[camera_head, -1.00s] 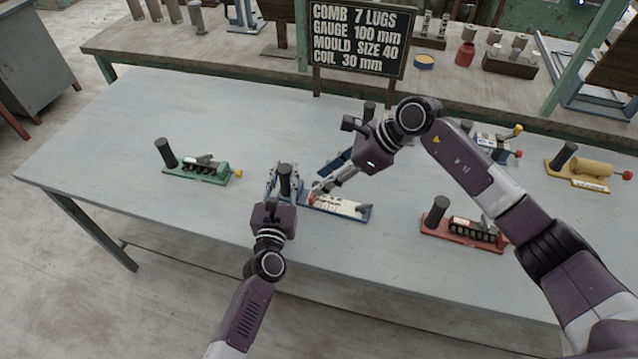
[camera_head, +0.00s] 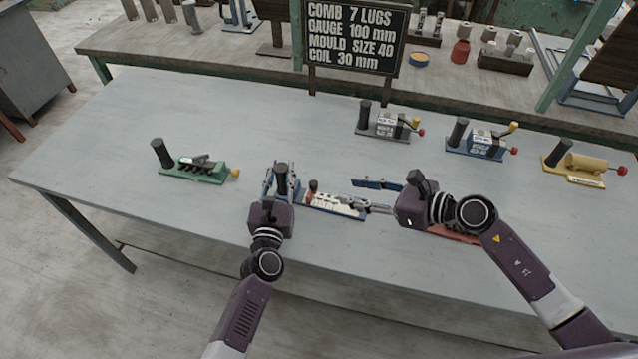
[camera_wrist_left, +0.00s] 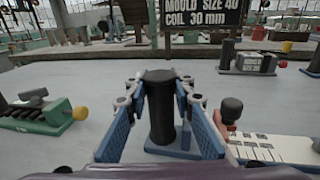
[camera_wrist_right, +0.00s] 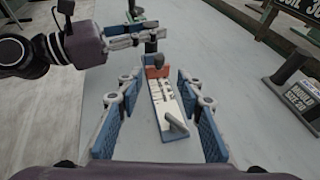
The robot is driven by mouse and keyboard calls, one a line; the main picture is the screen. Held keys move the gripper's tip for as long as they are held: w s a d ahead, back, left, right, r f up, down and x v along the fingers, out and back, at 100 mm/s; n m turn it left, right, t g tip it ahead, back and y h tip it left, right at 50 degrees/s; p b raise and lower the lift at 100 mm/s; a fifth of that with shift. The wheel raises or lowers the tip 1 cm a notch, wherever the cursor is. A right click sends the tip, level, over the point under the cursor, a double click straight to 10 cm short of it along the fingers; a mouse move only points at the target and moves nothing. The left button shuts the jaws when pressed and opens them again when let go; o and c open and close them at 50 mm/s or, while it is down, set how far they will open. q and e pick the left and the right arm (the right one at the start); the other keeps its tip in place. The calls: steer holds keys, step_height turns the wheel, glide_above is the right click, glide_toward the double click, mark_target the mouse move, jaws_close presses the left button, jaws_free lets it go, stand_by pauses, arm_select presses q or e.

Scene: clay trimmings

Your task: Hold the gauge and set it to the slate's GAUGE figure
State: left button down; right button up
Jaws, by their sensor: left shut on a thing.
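The gauge has a blue base with a white scale (camera_head: 337,205) and a black upright post (camera_head: 282,178) at its left end. My left gripper (camera_head: 281,170) is shut around this post, and the left wrist view shows the post (camera_wrist_left: 160,105) between its blue pads. A red slider with a dark knob (camera_head: 313,187) sits near the scale's left end, also seen in the right wrist view as the red slider (camera_wrist_right: 157,72). My right gripper (camera_head: 372,196) is open and empty, by the scale's right end. The slate (camera_head: 353,35) reads GAUGE 100 mm. The scale's figures are too small to read.
A green device (camera_head: 194,170) stands left. A red device (camera_head: 455,235) is partly hidden behind my right arm. Grey (camera_head: 385,125), blue (camera_head: 478,143) and yellow (camera_head: 585,165) devices stand farther back right. The table between green and grey devices is clear.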

mark_target(317, 184)
steer(key=x, duration=1.1)
jaws_close()
steer(key=shift+d, duration=0.1)
